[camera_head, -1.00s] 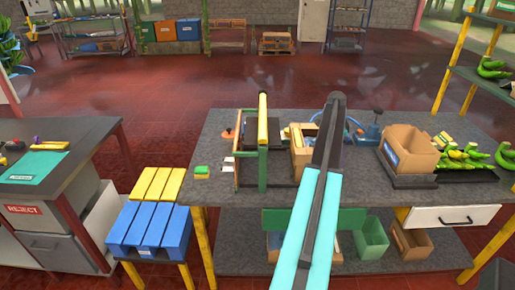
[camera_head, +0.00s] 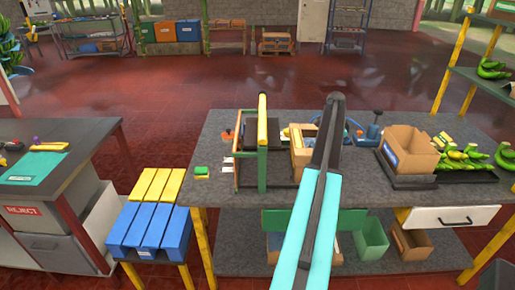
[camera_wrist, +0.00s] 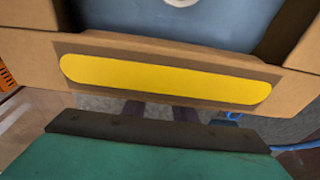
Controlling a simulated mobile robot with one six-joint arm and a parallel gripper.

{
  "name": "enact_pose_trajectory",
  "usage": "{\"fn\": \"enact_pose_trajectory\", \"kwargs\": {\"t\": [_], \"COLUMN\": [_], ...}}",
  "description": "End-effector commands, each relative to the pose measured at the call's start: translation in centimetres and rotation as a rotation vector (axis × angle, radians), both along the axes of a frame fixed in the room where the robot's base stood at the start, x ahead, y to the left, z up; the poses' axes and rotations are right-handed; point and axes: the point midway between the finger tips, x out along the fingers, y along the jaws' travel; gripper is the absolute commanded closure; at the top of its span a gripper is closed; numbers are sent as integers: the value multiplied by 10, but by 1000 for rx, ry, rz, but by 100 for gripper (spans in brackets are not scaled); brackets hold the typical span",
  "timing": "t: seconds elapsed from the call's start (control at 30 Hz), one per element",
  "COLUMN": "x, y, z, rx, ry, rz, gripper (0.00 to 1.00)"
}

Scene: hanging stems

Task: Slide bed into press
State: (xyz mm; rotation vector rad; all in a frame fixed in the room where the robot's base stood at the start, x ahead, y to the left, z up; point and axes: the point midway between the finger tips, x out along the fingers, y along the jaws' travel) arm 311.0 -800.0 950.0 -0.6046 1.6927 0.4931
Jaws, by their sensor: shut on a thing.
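The press is most likely the upright green frame (camera_head: 262,172) with a yellow top bar, standing at the left part of the grey table in the head view. Just right of it is a brown box-like part (camera_head: 299,160), perhaps the bed, partly covered by my arm. In the wrist view a brown wall (camera_wrist: 292,86) carries a yellow strip (camera_wrist: 165,80), with a blue-grey surface behind it. The dark fingers of my gripper (camera_wrist: 160,112) show just below this wall, close together and shut. What lies between them is hard to see. My gripper is hidden in the head view.
A blue device (camera_head: 374,128) stands behind my arm. An open cardboard box (camera_head: 410,150) and green bananas (camera_head: 465,158) are to the right. A blue and yellow pallet stand (camera_head: 150,220) is beside the table.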

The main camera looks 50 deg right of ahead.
Motion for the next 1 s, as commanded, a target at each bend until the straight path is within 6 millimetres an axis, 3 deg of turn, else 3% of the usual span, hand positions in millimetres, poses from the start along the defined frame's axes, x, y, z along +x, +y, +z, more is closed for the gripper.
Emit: {"fn": "enact_pose_trajectory", "kwargs": {"t": [1.0], "x": [30], "y": [27], "z": [-1], "rx": [4], "ry": [1], "rz": [0], "gripper": [95]}}
